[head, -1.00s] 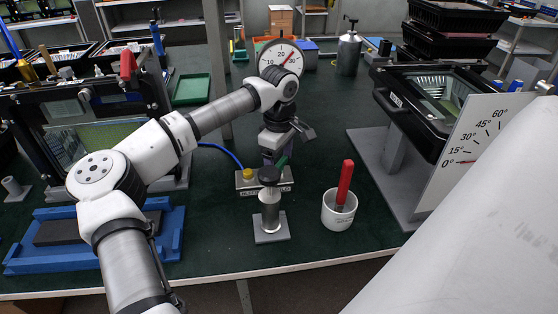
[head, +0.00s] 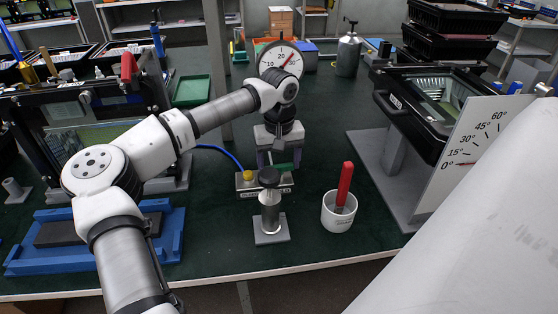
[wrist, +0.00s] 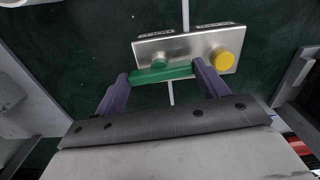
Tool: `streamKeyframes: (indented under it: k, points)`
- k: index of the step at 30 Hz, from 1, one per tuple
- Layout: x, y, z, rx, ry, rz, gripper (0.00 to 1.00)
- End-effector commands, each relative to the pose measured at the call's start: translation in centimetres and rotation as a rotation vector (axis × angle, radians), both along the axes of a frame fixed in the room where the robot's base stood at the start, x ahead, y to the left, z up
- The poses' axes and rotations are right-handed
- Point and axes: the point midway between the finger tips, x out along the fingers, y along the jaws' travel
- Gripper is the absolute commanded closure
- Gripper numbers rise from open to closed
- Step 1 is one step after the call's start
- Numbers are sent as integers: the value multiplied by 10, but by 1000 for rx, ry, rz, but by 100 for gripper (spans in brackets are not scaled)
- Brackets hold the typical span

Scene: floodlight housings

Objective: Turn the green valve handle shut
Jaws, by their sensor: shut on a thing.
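The green valve handle (wrist: 165,73) lies along the near edge of a metal valve block (wrist: 180,50) in the wrist view, roughly parallel to its long side. My gripper (wrist: 161,82) is shut on it, with one purple finger at each end of the handle. In the head view the handle (head: 287,166) shows as a small green strip below my gripper (head: 279,160). The block (head: 272,188) is partly hidden there by a plunger-like stand. A yellow round cap (wrist: 222,60) sits at the block's right end in the wrist view.
The metal stand with a black knob (head: 269,207) is just in front of the block. A white cup with a red-handled tool (head: 339,212) stands to its right. A dial gauge (head: 281,60) is behind my wrist. A blue hose (head: 222,150) runs left from the block.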

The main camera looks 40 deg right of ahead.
Motion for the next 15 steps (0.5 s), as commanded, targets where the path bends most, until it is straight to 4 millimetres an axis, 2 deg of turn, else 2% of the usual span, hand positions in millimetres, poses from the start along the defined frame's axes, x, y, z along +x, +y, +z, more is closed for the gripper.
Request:
streamKeyframes:
  k: [15]
  points:
    - [1, 0, 1, -1, -2, -92, 50]
